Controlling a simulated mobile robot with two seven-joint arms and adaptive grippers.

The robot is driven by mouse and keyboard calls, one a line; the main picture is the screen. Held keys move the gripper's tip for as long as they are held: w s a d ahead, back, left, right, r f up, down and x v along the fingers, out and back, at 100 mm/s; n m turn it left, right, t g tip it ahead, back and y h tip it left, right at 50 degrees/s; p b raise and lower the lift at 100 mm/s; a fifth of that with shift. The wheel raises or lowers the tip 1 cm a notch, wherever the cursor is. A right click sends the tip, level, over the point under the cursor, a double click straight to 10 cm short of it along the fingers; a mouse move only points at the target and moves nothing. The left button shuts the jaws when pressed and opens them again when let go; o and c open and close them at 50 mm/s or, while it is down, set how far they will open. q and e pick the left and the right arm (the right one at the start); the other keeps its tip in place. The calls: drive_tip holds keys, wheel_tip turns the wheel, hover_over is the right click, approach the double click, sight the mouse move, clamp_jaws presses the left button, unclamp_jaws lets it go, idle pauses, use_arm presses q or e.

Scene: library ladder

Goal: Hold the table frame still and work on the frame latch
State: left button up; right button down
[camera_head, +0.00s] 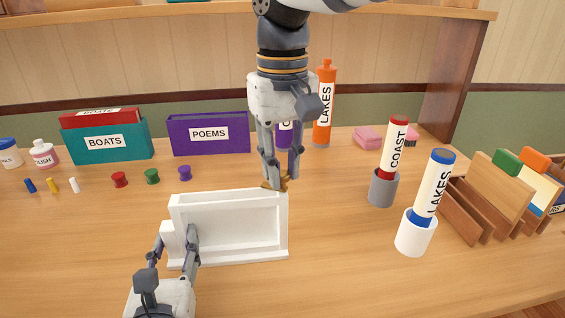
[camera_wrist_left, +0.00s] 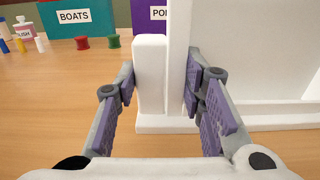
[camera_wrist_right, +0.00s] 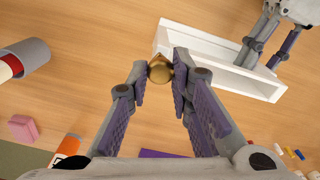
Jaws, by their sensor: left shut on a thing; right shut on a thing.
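The white table frame (camera_head: 225,225) stands upright on the wooden table, an open rectangle with a raised border and a base strip. My left gripper (camera_head: 176,240) is shut on the short white post (camera_wrist_left: 151,75) at its left end, one finger on each side. The brass frame latch (camera_wrist_right: 160,70) is a round knob at the frame's top right corner. My right gripper (camera_head: 277,182) comes down from above and is shut on this knob, which its fingers partly hide in the head view.
Behind stand a teal BOATS box (camera_head: 106,142) and a purple POEMS box (camera_head: 209,134), with small spools (camera_head: 152,176) in front. At right are two labelled tubes in cups (camera_head: 416,232) and a wooden rack (camera_head: 480,205). The table front right of the frame is clear.

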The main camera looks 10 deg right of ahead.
sight(283, 173)
drive_tip(key=shift+n, duration=1.9)
drive_tip(key=c, duration=1.4)
unclamp_jaws()
wheel_tip(283, 173, up, 12)
